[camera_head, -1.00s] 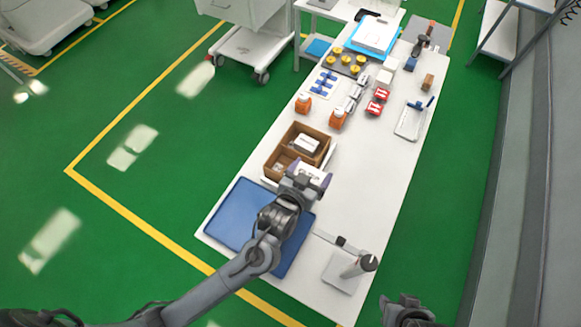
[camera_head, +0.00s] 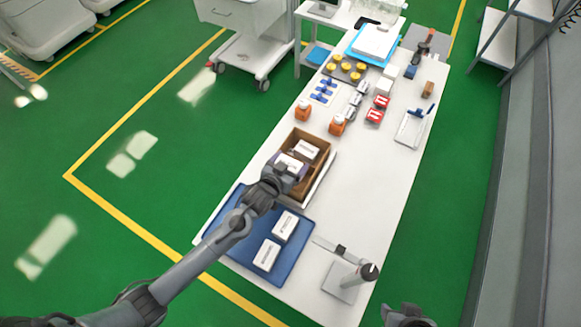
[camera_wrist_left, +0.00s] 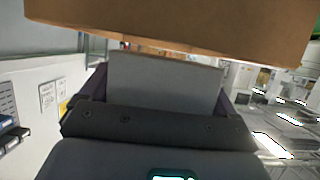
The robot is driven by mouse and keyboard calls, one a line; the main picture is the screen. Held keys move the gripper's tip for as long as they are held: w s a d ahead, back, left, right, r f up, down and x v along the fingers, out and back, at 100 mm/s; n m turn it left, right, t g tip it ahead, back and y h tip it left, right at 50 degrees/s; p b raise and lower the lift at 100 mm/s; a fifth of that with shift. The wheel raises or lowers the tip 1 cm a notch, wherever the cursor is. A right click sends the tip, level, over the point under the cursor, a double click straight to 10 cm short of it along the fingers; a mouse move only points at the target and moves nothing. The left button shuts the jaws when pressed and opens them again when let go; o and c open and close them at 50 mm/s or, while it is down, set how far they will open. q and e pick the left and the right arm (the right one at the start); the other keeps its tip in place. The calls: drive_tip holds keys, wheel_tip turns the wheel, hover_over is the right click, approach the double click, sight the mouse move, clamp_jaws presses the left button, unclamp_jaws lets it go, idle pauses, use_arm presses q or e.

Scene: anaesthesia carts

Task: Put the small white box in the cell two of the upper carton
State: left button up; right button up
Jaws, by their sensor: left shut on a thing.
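The brown divided carton (camera_head: 324,175) stands on the table beyond the blue tray. A white box (camera_head: 306,150) sits in its far part. My left gripper (camera_head: 288,170) is at the carton's near part, shut on a small white box (camera_head: 291,160). In the left wrist view, the held box (camera_wrist_left: 165,82) is between the purple fingers, with the brown carton wall (camera_wrist_left: 180,25) close in front. The arm hides much of the near part, so I cannot tell how deep the box is. My right gripper (camera_head: 406,316) is partly visible at the bottom edge.
Two white boxes (camera_head: 285,226) (camera_head: 266,254) lie on the blue tray (camera_head: 236,250). Orange-capped bottles (camera_head: 337,124) stand beyond the carton. A stand with a dark-topped cylinder (camera_head: 364,275) is at the near right.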

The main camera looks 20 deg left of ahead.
sight(290, 169)
use_arm(q)
drive_tip(key=shift+f, duration=1.35)
drive_tip(key=shift+f+b, duration=0.3)
drive_tip(key=shift+f, duration=0.35)
drive_tip(key=o, duration=0.8)
drive_tip(key=shift+r, duration=0.1)
